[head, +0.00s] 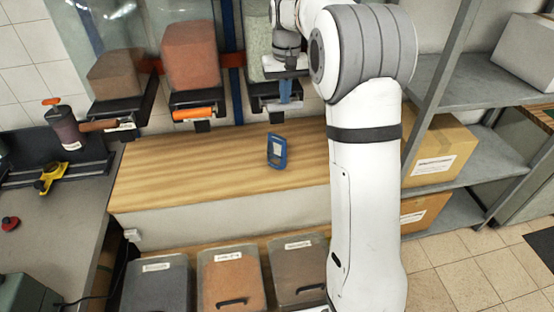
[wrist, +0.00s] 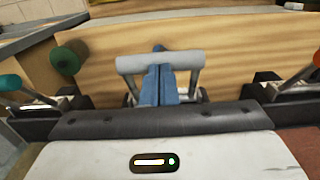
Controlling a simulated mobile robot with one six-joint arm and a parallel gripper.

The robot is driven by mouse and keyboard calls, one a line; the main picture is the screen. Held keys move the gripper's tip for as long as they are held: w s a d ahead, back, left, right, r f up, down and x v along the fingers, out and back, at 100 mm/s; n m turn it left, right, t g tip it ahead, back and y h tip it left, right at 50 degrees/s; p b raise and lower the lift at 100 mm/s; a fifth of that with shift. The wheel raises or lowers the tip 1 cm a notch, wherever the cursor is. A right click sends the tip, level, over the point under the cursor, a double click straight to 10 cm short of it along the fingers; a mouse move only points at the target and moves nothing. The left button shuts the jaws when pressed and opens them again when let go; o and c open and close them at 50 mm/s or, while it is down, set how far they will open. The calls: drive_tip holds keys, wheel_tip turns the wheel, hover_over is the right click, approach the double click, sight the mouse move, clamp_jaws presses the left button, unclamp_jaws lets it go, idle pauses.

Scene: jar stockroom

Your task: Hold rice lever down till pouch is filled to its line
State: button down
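A hopper of pale, speckled grain (head: 258,42), which looks like the rice, hangs at the back, partly hidden by my arm. Its lever has a light grey crossbar (wrist: 130,64) in the wrist view. My gripper (head: 285,98) points down in front of this hopper. In the wrist view its two blue fingers (wrist: 158,82) are close together and cross the bar at its middle. I cannot tell whether they press on it. A small upright blue item (head: 277,151), possibly the pouch, stands on the wooden bench below the hopper. Its fill level and line cannot be made out.
Hoppers with brown (head: 115,74) and reddish contents (head: 190,55) hang to the left; the latter has an orange lever (head: 194,114). A green-ended lever (wrist: 70,57) shows in the wrist view. Lidded bins (head: 232,280) stand below the mostly clear wooden bench (head: 190,170).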

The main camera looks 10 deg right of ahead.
sight(285, 109)
drive_tip(key=shift+w+f+b, duration=0.1)
drive_tip(key=shift+f+b, duration=1.4)
drive_tip(key=shift+f, duration=1.25)
drive_tip(key=shift+r, duration=0.1)
idle(2.2)
drive_tip(key=shift+r+p, duration=1.35)
drive_tip(key=shift+r, duration=0.05)
idle(1.5)
